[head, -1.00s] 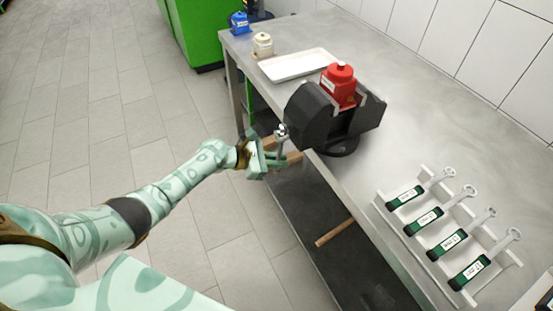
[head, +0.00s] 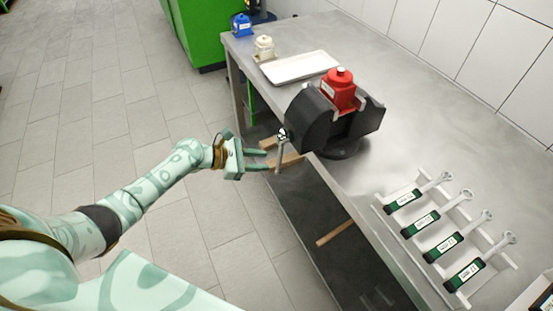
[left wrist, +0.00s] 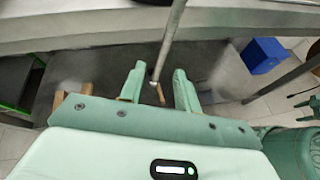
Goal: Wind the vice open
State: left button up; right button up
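The dark grey vice (head: 311,122) stands on the bench with a red pump part (head: 339,88) between its jaws. Its thin metal handle (head: 279,157) hangs down at the vice's left end, in front of the bench edge. My left gripper (head: 267,160) is open, its two fingers apart and pointing at the handle. In the left wrist view the handle (left wrist: 170,45) comes down from the top, its lower end between or just beyond the open fingers; the exact depth is unclear. A small green pronged shape at that view's right edge may be my right gripper, too small to read.
A white tray (head: 270,74), a cream pump (head: 264,47) and a blue pump (head: 241,25) are at the bench's far end. Several green-handled wrenches lie in a rack (head: 387,216) at the right. A blue box (left wrist: 264,55) shows below the bench edge.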

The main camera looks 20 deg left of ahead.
pick_arm(q)
jog(key=v, duration=0.8)
jog(key=shift+p, duration=0.35)
jog(key=shift+a+r, duration=0.15)
